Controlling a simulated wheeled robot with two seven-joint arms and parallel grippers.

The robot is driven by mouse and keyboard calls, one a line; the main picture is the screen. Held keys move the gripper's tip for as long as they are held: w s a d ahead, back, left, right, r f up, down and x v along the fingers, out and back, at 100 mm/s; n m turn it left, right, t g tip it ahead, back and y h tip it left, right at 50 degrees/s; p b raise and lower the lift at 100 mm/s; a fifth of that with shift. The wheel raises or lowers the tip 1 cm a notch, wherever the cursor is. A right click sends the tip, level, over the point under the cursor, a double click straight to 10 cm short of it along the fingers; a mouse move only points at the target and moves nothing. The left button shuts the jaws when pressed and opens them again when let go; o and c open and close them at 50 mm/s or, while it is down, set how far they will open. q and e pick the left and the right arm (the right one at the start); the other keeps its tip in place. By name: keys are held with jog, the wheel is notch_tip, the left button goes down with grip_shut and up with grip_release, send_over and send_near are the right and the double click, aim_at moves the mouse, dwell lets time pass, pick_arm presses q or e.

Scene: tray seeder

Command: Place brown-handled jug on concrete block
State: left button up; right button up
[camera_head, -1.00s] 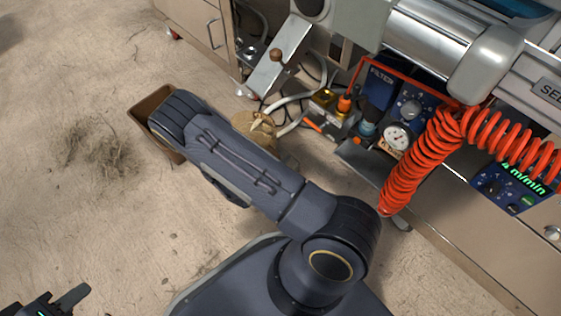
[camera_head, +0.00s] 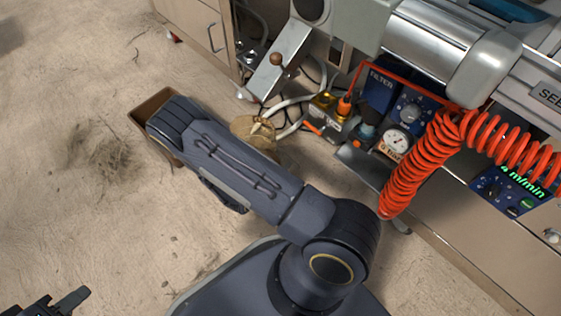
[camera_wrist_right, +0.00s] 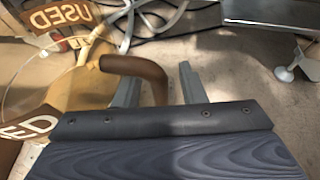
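A curved brown handle (camera_wrist_right: 145,68) shows in the right wrist view. Its downward part lies between the two spread grey fingers of my right gripper (camera_wrist_right: 160,85), with a gap to the right finger. The left finger's tip is close to the handle's upper bend. My left gripper (camera_head: 58,302) is partly in view at the bottom left, cut off by the frame edge. I cannot make out a concrete block.
A brown box (camera_head: 142,110) stands on the floor beside my right forearm. Brown panels (camera_wrist_right: 62,14) with white letters show in the wrist view. A red coiled hose (camera_head: 430,160) hangs at the machine.

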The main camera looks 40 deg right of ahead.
jog(key=p+v, duration=0.3)
jog(key=v, duration=0.8)
jog(key=s+r+m+y, duration=0.4)
jog(key=r+m, duration=0.3)
jog(key=r, duration=0.3)
jog(key=s+a+r+m+t+y, duration=0.1)
jog(key=s+r+m+y, duration=0.3)
jog(key=r+m+y, duration=0.3)
jog(key=s+a+r+m+y, duration=0.1)
jog(key=s+r+m+y, duration=0.3)
jog(key=r+m, duration=0.5)
notch_tip(320, 180, up, 6)
jog(key=shift+s+a+f+t+y, duration=0.2)
jog(key=shift+s+f+t+y, duration=0.1)
jog(key=shift+y, duration=0.5)
jog(key=shift+r, duration=0.1)
